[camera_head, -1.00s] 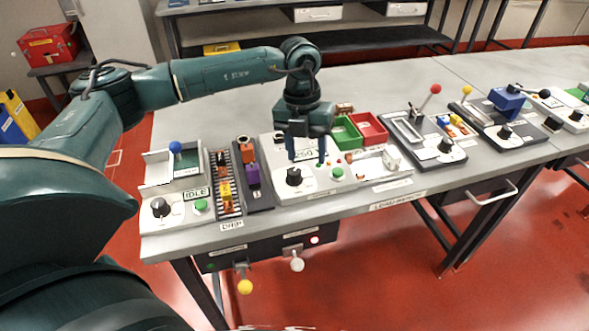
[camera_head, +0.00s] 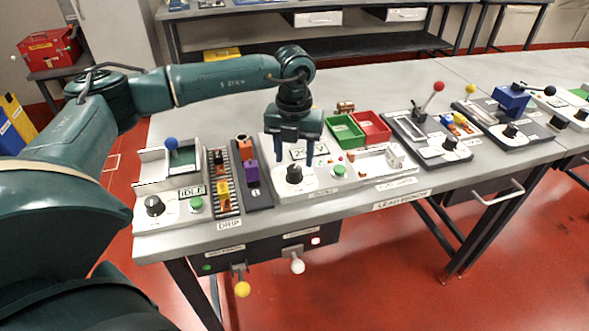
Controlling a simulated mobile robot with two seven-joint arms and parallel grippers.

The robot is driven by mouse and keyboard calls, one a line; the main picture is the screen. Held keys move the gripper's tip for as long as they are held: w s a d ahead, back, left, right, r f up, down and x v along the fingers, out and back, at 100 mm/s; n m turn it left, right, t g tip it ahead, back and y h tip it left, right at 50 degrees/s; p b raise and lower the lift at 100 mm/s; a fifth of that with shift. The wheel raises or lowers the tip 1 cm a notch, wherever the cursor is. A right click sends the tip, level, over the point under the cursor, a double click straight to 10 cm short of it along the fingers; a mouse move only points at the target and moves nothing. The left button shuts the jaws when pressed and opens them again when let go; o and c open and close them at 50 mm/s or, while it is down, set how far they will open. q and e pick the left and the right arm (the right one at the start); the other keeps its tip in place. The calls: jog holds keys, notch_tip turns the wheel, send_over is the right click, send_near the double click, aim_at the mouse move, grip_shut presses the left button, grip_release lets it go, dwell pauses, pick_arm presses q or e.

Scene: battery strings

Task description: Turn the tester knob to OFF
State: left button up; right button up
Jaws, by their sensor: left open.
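A round black knob (camera_head: 294,173) stands on the white panel of the middle station (camera_head: 318,186), beside a green button (camera_head: 339,171). I take it for the tester knob; its setting marks are too small to read. My left gripper (camera_head: 295,162) points down with its fingers apart, one on each side of the knob's top. I cannot tell whether the fingers touch it. A small label display behind the knob is partly hidden by the gripper. My right gripper is not in view.
A station with another black knob (camera_head: 155,206), an IDLE sign (camera_head: 191,192) and a blue-ball lever (camera_head: 171,143) stands to the left. Green (camera_head: 345,130) and red (camera_head: 372,127) bins stand behind right. More lever stations stand farther right. The table behind the arm is clear.

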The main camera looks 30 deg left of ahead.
aim_at(294, 168)
pick_arm(q)
jog(key=shift+f, duration=0.1)
jog(key=shift+f+b, duration=1.25)
jog(key=shift+f, duration=0.4)
jog(key=shift+c, duration=0.6)
jog(key=c, duration=0.7)
jog(key=m, duration=0.5)
jog(key=shift+m+b, duration=0.3)
jog(key=shift+m, duration=0.1)
